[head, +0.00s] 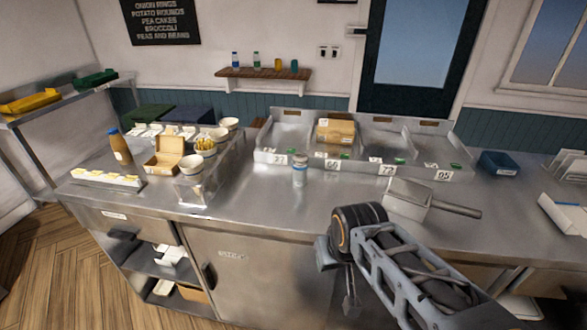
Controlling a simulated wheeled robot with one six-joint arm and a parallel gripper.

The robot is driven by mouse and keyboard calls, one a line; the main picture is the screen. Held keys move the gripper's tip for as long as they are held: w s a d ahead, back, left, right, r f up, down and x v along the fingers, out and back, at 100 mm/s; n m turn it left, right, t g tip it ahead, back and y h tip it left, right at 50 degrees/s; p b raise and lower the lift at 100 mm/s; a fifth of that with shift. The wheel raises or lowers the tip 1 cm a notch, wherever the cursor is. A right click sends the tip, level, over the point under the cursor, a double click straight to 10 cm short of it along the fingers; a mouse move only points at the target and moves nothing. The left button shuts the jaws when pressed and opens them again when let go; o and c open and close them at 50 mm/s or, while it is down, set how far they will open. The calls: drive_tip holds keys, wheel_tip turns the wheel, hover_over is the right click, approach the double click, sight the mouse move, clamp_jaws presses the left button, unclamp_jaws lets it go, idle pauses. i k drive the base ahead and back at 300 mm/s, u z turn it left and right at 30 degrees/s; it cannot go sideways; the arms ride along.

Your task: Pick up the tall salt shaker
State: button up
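A tall shaker (300,173), pale with a light band around it, stands upright on the steel counter (262,205), just in front of the numbered bins. It looks like the salt shaker, but its label is too small to read. My gripper (350,308) hangs low in front of the counter's front edge, below and to the right of the shaker and well apart from it. Its fingers are small and dark, and I cannot tell whether they are open or shut. I see nothing held in it.
A metal scoop (410,199) with a long handle lies right of the shaker. Numbered steel bins (345,165) stand behind it. Bare counter lies in front of the shaker.

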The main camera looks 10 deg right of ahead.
sight(300, 174)
drive_tip(key=u, duration=2.35)
drive_tip(key=k, duration=0.7)
drive_tip(key=z, duration=0.65)
drive_tip(key=i, duration=1)
